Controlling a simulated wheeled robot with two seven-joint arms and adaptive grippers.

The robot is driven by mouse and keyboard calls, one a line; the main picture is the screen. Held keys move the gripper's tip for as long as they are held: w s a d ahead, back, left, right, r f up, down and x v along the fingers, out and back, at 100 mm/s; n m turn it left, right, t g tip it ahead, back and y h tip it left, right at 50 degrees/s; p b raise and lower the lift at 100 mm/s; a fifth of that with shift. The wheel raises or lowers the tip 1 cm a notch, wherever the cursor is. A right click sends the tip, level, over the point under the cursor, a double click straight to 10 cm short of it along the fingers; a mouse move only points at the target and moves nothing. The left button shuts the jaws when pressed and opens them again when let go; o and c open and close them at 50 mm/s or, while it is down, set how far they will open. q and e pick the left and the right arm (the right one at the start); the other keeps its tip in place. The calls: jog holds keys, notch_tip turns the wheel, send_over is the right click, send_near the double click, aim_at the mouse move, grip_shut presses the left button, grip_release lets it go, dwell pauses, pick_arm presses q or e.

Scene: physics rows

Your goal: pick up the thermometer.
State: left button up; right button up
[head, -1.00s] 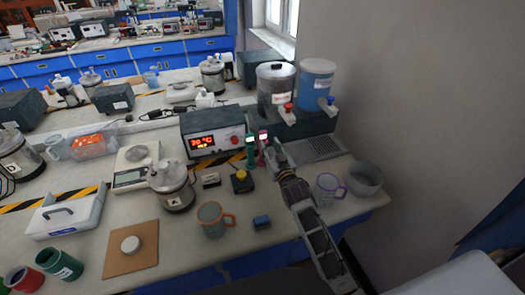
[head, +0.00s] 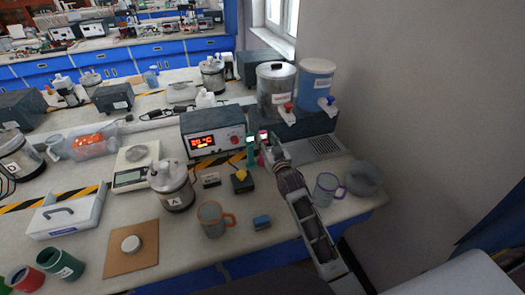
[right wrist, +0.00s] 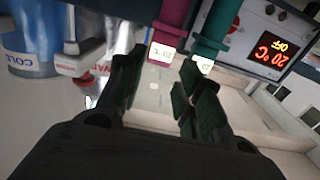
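Two thermometers with small lit displays stand upright side by side in front of the grey control box. The green thermometer (head: 251,152) is on the left in the head view. The pink thermometer (head: 262,144) is on the right, partly hidden by my right gripper (head: 268,157). In the right wrist view, the pink thermometer (right wrist: 163,47) is ahead of the gap between my open fingers, and the green thermometer (right wrist: 212,42) is just to its right. My right gripper (right wrist: 158,88) looks empty. Contact with the pink thermometer cannot be made out. My left gripper is out of view.
The control box (head: 212,131) with red digits stands behind the thermometers. Two tanks with taps, one metal (head: 276,86) and one blue (head: 316,82), stand behind my gripper. A yellow-topped block (head: 242,181), an orange-handled mug (head: 212,218) and a purple-handled mug (head: 326,188) are nearby.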

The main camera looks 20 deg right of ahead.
aim_at(263, 134)
jog(key=shift+w, duration=1.55)
jog(key=shift+w+p, duration=0.3)
jog(key=shift+w, duration=0.65)
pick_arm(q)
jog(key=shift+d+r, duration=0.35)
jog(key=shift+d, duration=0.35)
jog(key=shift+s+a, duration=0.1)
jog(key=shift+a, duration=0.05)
pick_arm(e)
jog(key=shift+c, duration=0.3)
jog(key=c, duration=0.5)
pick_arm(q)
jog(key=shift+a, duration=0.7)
pick_arm(e)
jog(key=shift+c, duration=0.2)
